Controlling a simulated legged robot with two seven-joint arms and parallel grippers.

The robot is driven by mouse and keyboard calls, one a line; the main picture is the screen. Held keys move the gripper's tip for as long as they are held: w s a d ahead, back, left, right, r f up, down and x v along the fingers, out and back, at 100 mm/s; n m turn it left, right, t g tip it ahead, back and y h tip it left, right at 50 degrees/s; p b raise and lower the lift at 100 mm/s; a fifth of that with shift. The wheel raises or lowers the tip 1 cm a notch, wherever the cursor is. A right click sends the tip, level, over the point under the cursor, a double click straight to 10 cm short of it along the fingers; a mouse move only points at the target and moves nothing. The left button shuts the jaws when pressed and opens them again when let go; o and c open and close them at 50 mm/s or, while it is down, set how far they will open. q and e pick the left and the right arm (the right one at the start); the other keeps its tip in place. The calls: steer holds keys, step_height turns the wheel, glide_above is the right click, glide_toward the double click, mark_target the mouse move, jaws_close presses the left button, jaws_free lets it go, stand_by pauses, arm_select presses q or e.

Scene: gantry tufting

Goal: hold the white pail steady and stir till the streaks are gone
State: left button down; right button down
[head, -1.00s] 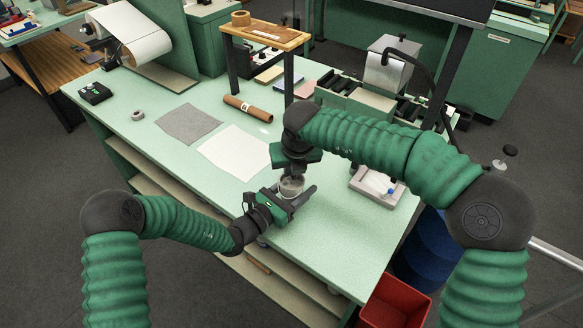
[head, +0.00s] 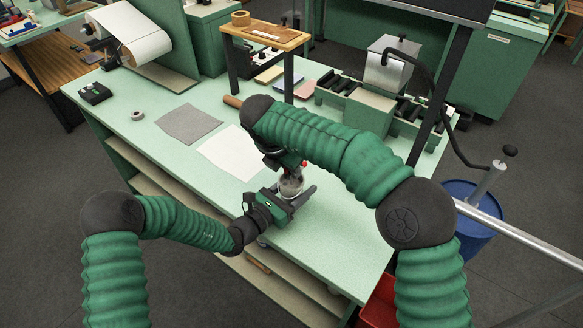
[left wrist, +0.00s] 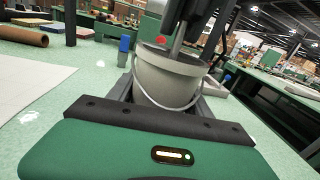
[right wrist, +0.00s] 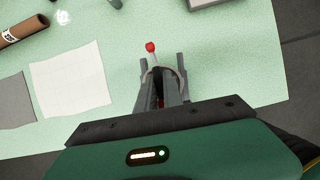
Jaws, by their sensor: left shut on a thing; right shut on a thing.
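The white pail (head: 291,187) looks pale grey and stands on the green table near its front edge. In the left wrist view the pail (left wrist: 172,78) is upright with its wire handle hanging down the near side. My left gripper (head: 288,197) is shut on the pail, a finger on each side. My right gripper (right wrist: 161,88) is above the pail's mouth, shut on a thin stirrer with a red end (right wrist: 151,47), which leans out between the fingers. The stirrer's lower part, the pail's contents and any streaks are hidden by the fingers and rim.
A white sheet (head: 236,153) and a grey sheet (head: 188,123) lie left of the pail. A brown roll (right wrist: 20,30) lies beyond. A blue barrel (head: 470,215) and a red bin (head: 380,303) stand off the table's right side.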

steer(key=shift+m, duration=0.8)
steer(key=c, duration=1.5)
jaws_free()
steer(key=v, duration=1.2)
steer(key=shift+w+a, duration=0.3)
steer(key=shift+a, duration=0.1)
